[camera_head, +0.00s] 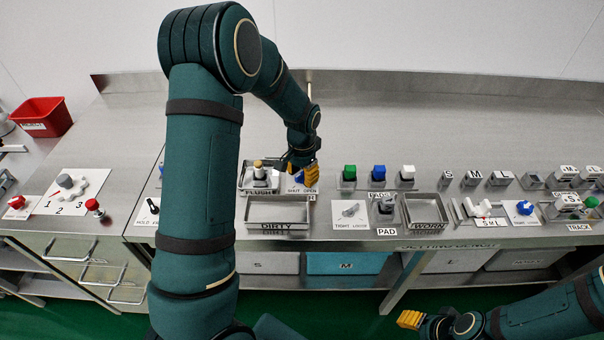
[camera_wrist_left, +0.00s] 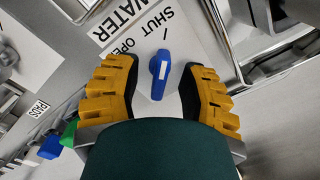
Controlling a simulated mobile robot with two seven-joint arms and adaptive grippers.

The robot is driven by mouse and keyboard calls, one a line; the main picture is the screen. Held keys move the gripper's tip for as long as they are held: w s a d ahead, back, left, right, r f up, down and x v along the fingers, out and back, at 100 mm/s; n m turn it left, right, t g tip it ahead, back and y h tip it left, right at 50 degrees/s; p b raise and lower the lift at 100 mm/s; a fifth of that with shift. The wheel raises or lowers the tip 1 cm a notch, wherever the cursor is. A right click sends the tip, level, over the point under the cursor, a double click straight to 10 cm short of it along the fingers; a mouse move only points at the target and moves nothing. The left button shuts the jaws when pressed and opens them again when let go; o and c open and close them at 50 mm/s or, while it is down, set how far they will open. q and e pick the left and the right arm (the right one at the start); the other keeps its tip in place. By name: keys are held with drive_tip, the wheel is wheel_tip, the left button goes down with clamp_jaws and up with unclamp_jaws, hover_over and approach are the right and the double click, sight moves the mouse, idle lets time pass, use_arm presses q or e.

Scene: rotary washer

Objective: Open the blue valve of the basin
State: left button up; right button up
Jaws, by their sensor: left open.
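The blue valve (camera_wrist_left: 158,75) is a blue lever handle with a white stripe, on a white plate marked WATER, SHUT and OPEN (camera_wrist_left: 140,35) in the left wrist view. My left gripper (camera_wrist_left: 158,88) has its yellow ribbed fingers open, one on each side of the valve handle, with a gap to each side. In the head view my left gripper (camera_head: 303,174) is over the SHUT OPEN plate (camera_head: 301,190) and hides most of the valve. My right gripper (camera_head: 411,319) is low at the front, away from the bench; its finger opening cannot be made out.
A DIRTY tray (camera_head: 278,212) lies in front of the valve, and a FLUSH tray (camera_head: 258,187) stands to its left. Green, blue and white blocks (camera_head: 378,173) stand to the right. The back of the bench (camera_head: 420,115) is clear.

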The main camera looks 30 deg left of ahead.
use_arm(q)
clamp_jaws()
drive_tip(key=shift+n, duration=0.4)
use_arm(e)
drive_tip(key=shift+r, duration=0.1)
use_arm(q)
drive_tip(key=n+p, duration=0.1)
drive_tip(key=n, duration=0.2)
drive_tip(key=shift+n, duration=0.4)
drive_tip(key=n+p, duration=0.1)
drive_tip(key=n, duration=0.2)
drive_tip(key=shift+n, duration=0.3)
drive_tip(key=n+p, duration=0.1)
drive_tip(key=n, duration=0.3)
drive_tip(key=shift+r+n+p, duration=0.1)
drive_tip(key=shift+n+p, duration=1.1)
drive_tip(key=shift+n, duration=1.1)
use_arm(e)
drive_tip(key=shift+t, duration=0.3)
drive_tip(key=shift+w+d+r, duration=0.1)
drive_tip(key=shift+w+r, duration=0.2)
drive_tip(key=shift+r, duration=0.55)
drive_tip(key=shift+w+r, duration=0.25)
drive_tip(key=shift+r, duration=0.65)
drive_tip(key=shift+w+d+r, duration=0.1)
drive_tip(key=shift+w+r, duration=0.2)
drive_tip(key=shift+r, duration=0.55)
